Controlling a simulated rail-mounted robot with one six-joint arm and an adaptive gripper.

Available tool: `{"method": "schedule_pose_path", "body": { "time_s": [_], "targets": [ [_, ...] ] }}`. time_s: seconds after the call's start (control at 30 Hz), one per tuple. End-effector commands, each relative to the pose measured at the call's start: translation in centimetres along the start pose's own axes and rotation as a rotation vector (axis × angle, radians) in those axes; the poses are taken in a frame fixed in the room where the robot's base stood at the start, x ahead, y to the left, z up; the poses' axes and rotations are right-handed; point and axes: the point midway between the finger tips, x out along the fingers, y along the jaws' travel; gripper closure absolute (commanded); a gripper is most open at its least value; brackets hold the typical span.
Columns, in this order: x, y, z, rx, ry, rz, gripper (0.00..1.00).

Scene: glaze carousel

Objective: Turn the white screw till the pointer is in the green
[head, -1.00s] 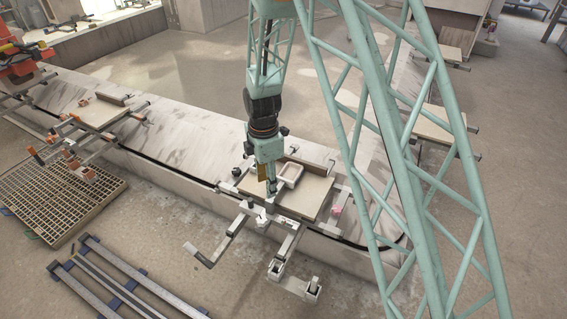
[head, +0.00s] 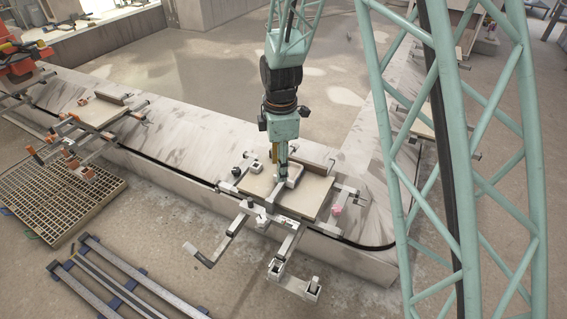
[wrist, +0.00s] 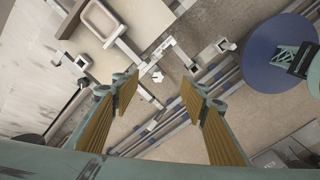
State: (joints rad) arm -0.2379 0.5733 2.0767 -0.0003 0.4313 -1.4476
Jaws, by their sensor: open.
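My gripper (head: 283,178) is over the clamp fixture at the near side of the carousel in the head view. In the wrist view its two yellow-padded fingers (wrist: 157,93) are wide apart with nothing between the pads. A small white faceted piece (wrist: 157,76), which looks like the white screw, shows below and between the fingertips; I cannot tell the height gap. The board (head: 312,198) carries a pale rounded frame (wrist: 98,20), partly behind my gripper in the head view. I cannot make out the pointer or a green zone.
Metal arms (head: 289,243) of the fixture stick out over the carousel's front edge. A second board with clamps (head: 97,112) sits to the left. A floor grating (head: 60,195) and long rails (head: 125,283) lie in front. A small pink piece (head: 336,210) is right of the board.

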Motion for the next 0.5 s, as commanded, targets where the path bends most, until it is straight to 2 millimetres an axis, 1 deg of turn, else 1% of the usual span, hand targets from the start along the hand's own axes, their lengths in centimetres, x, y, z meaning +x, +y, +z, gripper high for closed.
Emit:
{"method": "schedule_pose_path", "body": {
  "time_s": [0.2,0.5],
  "targets": [
    [-1.1,-0.3,0.3,0.027,0.000,0.004,0.60],
    [-1.4,-0.4,0.4,0.035,0.000,0.005,0.60]
  ]
}}
